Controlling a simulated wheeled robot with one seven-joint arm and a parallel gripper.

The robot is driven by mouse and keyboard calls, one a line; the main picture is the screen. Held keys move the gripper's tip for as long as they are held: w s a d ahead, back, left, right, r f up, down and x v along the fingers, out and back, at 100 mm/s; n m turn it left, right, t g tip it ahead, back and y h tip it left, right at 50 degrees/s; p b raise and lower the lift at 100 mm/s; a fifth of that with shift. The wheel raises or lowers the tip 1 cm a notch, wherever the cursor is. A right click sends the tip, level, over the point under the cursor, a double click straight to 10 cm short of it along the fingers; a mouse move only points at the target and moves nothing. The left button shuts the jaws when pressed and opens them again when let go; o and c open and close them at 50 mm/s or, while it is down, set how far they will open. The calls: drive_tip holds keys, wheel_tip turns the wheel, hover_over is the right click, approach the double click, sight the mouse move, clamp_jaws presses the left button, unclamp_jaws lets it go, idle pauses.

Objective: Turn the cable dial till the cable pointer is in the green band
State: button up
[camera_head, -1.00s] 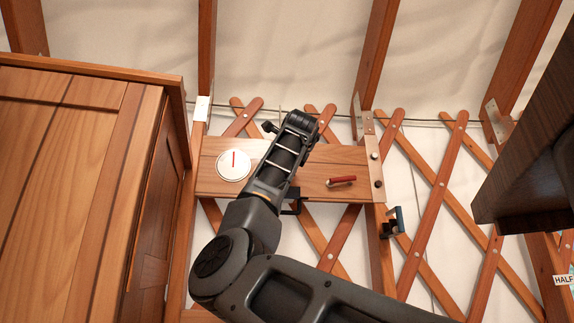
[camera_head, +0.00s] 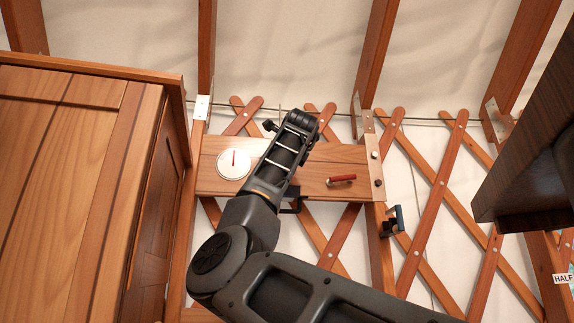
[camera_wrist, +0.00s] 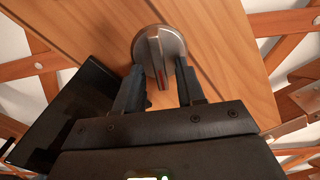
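The grey round dial (camera_wrist: 172,45) with a raised ridge is on a wooden board in the wrist view. My gripper (camera_wrist: 160,76) faces it with its fingers apart, one on each side of the ridge, overlapping the dial's lower edge. I see no finger pressed on the ridge; contact with the rim is unclear. In the head view my arm hides the dial. A white round gauge (camera_head: 226,168) on the board has a red pointer (camera_head: 234,157) standing about upright. I cannot make out a green band on it.
The wooden board (camera_head: 320,160) also carries a red-handled lever (camera_head: 341,180) at its right. A wooden cabinet (camera_head: 80,190) stands close on the left. A dark overhanging box (camera_head: 525,165) is at the right. Crossed lattice slats (camera_head: 437,185) line the wall.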

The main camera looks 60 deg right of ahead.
drive_tip(key=b+v, duration=0.2)
drive_tip(key=v, duration=0.5)
drive_tip(key=shift+s+a+b, duration=0.25)
drive_tip(key=shift+a+b, duration=0.1)
idle(0.4)
